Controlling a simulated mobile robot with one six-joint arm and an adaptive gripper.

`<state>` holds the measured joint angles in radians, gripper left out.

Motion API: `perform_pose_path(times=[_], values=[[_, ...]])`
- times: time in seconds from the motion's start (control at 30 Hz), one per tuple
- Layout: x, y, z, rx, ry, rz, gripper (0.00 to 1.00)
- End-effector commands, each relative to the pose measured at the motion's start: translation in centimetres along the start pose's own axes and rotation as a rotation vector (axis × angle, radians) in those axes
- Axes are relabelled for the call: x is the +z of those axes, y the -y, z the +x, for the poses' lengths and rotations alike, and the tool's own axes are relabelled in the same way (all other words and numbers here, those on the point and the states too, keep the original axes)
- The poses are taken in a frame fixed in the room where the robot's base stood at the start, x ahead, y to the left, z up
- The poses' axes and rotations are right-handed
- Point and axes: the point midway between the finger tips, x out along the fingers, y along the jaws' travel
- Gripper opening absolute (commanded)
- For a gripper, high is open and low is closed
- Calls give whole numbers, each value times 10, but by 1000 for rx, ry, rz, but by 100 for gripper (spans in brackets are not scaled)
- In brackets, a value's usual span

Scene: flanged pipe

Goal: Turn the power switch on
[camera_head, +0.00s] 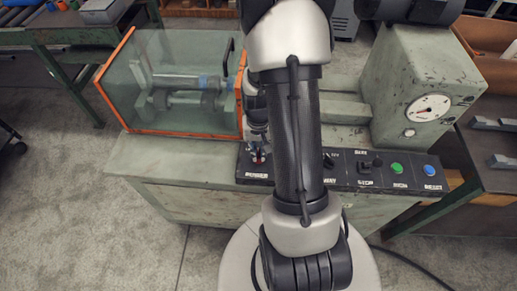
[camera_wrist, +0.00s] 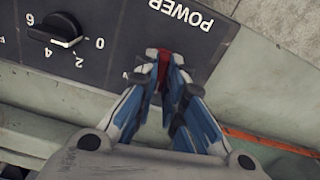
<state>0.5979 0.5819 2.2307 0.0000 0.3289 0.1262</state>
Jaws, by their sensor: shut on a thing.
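The power switch shows as a small red piece (camera_wrist: 163,62) in the wrist view, beside the white upside-down POWER lettering on the dark control panel (camera_wrist: 120,62). My gripper (camera_wrist: 165,70) has blue and white fingers, and its tips are closed around the red piece. The fingers hide most of the switch, so I cannot tell which way it is set. In the head view my gripper (camera_head: 258,156) points down at the left end of the panel (camera_head: 345,184), partly behind my arm.
A black dial (camera_wrist: 56,30) with numbers sits near the switch. Farther right on the panel are black knobs, a green button (camera_head: 397,168) and a blue button (camera_head: 430,170). An orange-edged clear guard (camera_head: 125,80) stands close left of my gripper; a gauge (camera_head: 428,107) stands right.

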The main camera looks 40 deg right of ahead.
Motion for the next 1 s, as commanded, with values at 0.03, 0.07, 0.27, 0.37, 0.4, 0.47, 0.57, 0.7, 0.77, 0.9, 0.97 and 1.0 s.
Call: perform_pose_path(times=[0.03, 0.07, 0.27, 0.37, 0.4, 0.47, 0.57, 0.7, 0.77, 0.9, 0.97, 1.0], values=[[0, 0, -1, 0, 1, 43, 0], [0, 0, 0, 0, 1, 71, 0], [0, 0, 0, 0, 1, 261, 0], [0, 0, 0, 0, 1, 356, 0], [0, 0, 0, 0, 1, 395, 0], [0, 0, 0, 0, 0, 451, 0], [0, 0, 0, 0, 0, 542, 0], [0, 0, 0, 0, 0, 661, 0], [0, 0, 0, 0, 0, 707, 0], [0, 0, 0, 0, 0, 799, 0], [0, 0, 0, 0, 0, 831, 0], [0, 0, 0, 0, 0, 849, 0]])
